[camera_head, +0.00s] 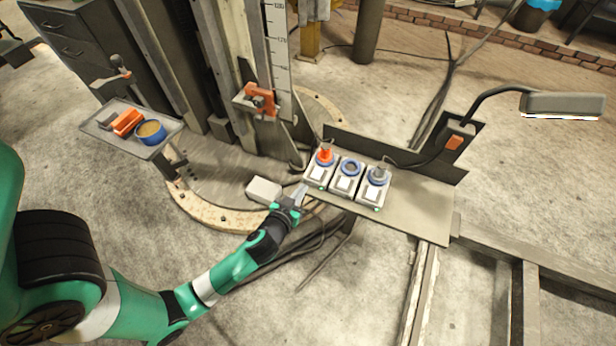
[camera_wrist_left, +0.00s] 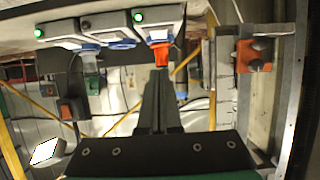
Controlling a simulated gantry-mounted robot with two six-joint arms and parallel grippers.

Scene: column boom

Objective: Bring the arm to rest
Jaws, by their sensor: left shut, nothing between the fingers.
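My left arm is green, black and white and reaches in from the lower left of the head view. Its gripper (camera_head: 300,194) is shut and empty, just in front of the left end of a row of three control boxes. In the left wrist view the shut fingers (camera_wrist_left: 158,85) point toward an orange-red knob (camera_wrist_left: 162,54) on one box. In the head view this red knob (camera_head: 325,156) tops the left box, with a blue ring (camera_head: 350,167) on the middle box and a grey knob (camera_head: 380,173) on the right box. I cannot tell whether the fingertips touch the left box. My right gripper is not in view.
The boxes stand on a metal shelf (camera_head: 420,208) with a desk lamp (camera_head: 562,104) at its right. A column with an orange clamp (camera_head: 261,100) rises behind. A small tray (camera_head: 168,126) with a blue tin (camera_head: 150,132) is at the left.

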